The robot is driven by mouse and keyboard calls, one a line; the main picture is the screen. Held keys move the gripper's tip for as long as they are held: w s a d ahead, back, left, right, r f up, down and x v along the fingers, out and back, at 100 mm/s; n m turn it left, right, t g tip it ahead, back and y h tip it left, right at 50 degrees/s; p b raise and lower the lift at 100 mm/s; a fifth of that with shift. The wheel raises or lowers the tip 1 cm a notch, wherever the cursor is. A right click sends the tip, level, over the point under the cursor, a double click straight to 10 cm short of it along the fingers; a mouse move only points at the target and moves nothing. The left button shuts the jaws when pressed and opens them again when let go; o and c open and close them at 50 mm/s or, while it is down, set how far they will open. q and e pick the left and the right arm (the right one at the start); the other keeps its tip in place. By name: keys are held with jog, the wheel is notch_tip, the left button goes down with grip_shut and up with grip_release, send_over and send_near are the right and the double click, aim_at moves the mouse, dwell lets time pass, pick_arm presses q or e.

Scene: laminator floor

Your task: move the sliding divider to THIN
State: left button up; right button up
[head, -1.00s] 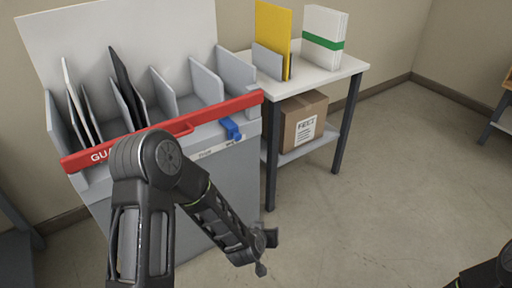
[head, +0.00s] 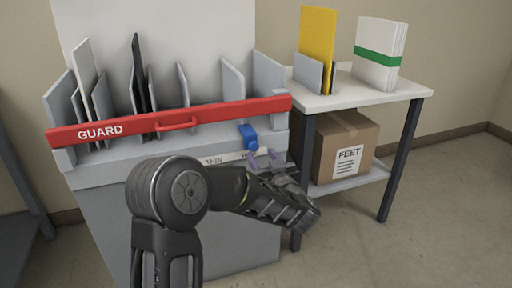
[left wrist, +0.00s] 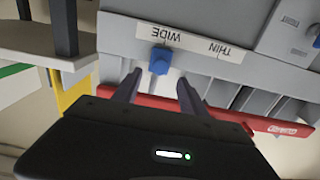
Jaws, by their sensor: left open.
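The sliding divider's blue knob (head: 249,137) sits below the red guard bar on the front of the grey sorting rack (head: 110,172). A white label strip (head: 225,158) under it reads THIN on the left and WIDE on the right. The knob is at the WIDE end; it also shows in the left wrist view (left wrist: 159,60), beside the WIDE word. My left gripper (head: 264,161) is open and empty, just below and in front of the knob. In the left wrist view, its fingers (left wrist: 158,90) point toward the knob, which lies between their lines, apart from them. My right gripper is out of view.
The red guard bar (head: 100,131) with a handle spans the rack's front, above the knob. Upright grey panels and several boards stand behind it. A white side table (head: 405,88) at right holds a yellow board and white stack; a cardboard box (head: 335,150) sits underneath.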

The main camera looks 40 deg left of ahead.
aim_at(255, 146)
pick_arm(q)
jog(key=b+x, duration=0.2)
jog(key=x, duration=0.5)
jog(key=shift+f, duration=0.2)
jog(key=shift+w+a, duration=0.25)
jog(key=shift+a, duration=0.1)
jog(key=shift+r, duration=0.1)
jog(key=shift+c, duration=0.4)
grip_shut()
